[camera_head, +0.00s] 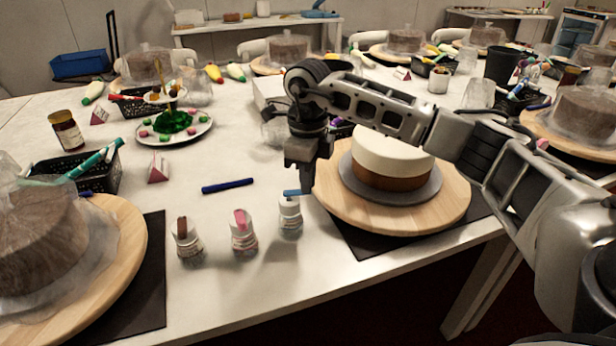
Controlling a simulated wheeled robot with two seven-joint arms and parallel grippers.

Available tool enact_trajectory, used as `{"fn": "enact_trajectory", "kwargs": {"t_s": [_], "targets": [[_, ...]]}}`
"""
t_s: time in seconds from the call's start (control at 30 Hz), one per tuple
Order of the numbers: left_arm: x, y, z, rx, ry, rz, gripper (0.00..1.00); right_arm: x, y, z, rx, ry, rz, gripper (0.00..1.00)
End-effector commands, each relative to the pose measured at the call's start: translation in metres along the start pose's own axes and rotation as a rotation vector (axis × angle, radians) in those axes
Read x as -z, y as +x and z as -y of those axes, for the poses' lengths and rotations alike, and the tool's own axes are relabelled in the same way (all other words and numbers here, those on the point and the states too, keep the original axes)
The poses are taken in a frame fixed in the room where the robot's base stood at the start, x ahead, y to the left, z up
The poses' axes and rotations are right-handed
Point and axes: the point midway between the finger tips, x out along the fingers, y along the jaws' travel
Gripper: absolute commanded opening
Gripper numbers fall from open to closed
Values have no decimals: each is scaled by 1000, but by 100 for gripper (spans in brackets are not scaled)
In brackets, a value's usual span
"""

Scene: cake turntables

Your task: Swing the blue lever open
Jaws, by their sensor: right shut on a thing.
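A small white bottle (290,215) stands upright on the table, the rightmost of three, with a blue lever (290,193) on its top. The blue lever lies about level and sticks out to the left of my right gripper. My right gripper (304,188) points down from above and is shut on the blue lever at its right end. The fingers hide part of the lever and how it joins the cap. My left gripper is not in view.
Bottles with a pink lever (240,219) and a brown lever (182,227) stand to the left. A blue marker (228,186) lies behind them. A cake on a wooden turntable (440,214) is close on the right. The table's front edge is near.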

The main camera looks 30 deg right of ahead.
Motion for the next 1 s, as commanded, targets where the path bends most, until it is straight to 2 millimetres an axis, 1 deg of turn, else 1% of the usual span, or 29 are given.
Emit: {"fn": "enact_trajectory", "kwargs": {"t_s": [0.4,0.43,0.47,0.5,0.73,0.83,0.93,1.0], "targets": [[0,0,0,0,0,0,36,0,0,0,-1,0,-1,0],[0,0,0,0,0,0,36,0,0,0,-1,0,-1,17],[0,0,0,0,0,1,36,0,0,0,-1,0,-1,26],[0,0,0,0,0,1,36,0,0,0,-1,0,-1,32],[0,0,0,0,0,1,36,0,0,0,0,0,-1,32],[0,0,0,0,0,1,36,0,-3,0,0,0,0,32],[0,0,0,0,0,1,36,-1,-14,0,1,0,2,32],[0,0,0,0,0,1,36,-1,-26,0,2,0,3,32]]}}
